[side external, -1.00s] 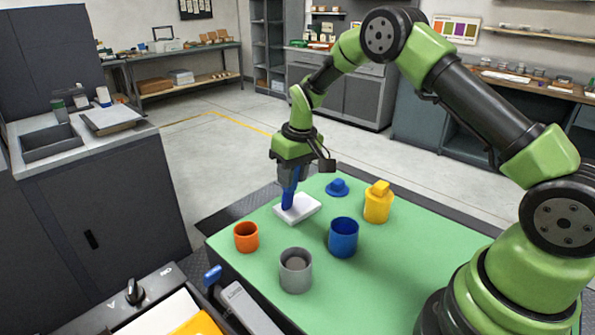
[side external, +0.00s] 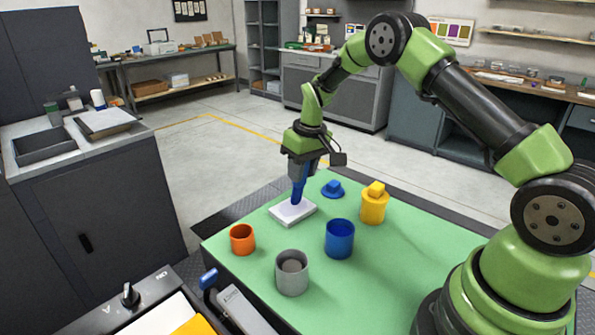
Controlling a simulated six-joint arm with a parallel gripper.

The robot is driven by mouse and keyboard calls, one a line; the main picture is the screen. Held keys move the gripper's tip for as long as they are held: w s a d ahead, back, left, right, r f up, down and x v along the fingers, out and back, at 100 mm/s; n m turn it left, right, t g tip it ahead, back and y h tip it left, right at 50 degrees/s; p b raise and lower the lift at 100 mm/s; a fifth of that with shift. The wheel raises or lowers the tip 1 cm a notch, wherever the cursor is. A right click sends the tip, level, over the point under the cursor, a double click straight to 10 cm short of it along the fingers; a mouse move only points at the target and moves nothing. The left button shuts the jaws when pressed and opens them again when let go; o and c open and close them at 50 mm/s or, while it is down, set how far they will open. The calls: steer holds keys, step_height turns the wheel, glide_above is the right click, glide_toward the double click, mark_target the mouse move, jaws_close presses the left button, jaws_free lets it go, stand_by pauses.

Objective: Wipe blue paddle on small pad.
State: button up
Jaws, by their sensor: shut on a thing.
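My gripper (side external: 303,168) is shut on the blue paddle (side external: 297,192) and holds it pointing down, slightly tilted. The paddle's lower end is at the top of the small white pad (side external: 287,214), near its far edge; I cannot tell for sure whether it touches. The pad lies flat on the green table top (side external: 400,255). A blue cup (side external: 339,240) stands open to the right of the pad and nearer the camera. A blue lid with a knob (side external: 332,189) lies on the table behind it.
An orange cup (side external: 242,239) and a grey cup (side external: 291,272) stand near the table's front edge.

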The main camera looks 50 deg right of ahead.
steer(key=shift+w+a, duration=0.1)
steer(key=shift+a, duration=1.35)
step_height(320, 180, up, 6)
steer(key=a, duration=0.1)
steer(key=shift+a, duration=0.2)
stand_by(0.5)
stand_by(0.4)
